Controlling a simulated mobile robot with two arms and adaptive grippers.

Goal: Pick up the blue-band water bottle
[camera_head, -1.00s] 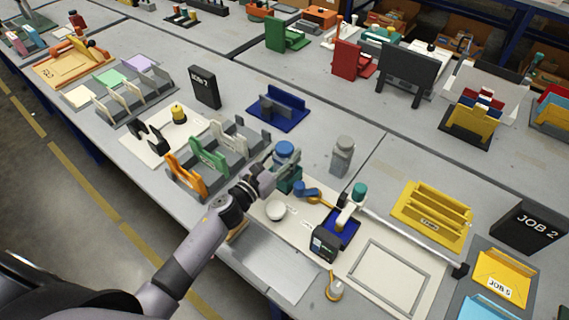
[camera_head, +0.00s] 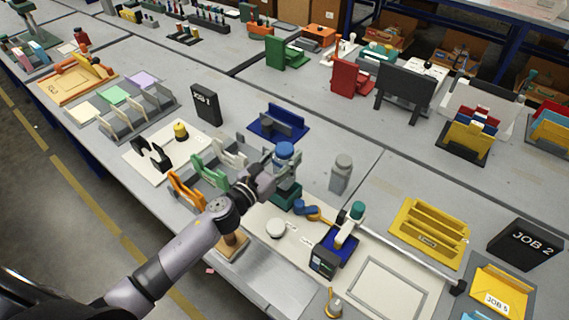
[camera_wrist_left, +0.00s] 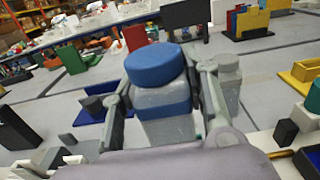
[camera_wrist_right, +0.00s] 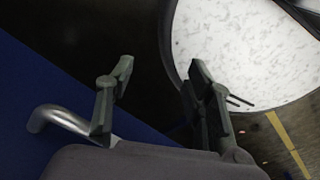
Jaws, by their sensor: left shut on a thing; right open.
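The blue-band water bottle (camera_head: 284,157) has a blue cap and a translucent grey body. My left gripper (camera_head: 270,170) is shut on it. In the left wrist view the bottle (camera_wrist_left: 163,128) stands upright between the two fingers of the left gripper (camera_wrist_left: 162,95), with its blue band showing below the cap. In the head view the bottle is above a dark green block-like holder (camera_head: 287,194); whether its lower end is clear of the holder cannot be told. My right gripper (camera_wrist_right: 160,75) is open and empty in the right wrist view, and not seen in the head view.
A grey-capped bottle (camera_head: 341,172) stands to the right. Orange, green and white upright dividers (camera_head: 205,172) are close on the left. A small white bowl (camera_head: 276,228), a blue-and-white device (camera_head: 343,238) and a yellow tray (camera_head: 430,233) are nearer the front and right.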

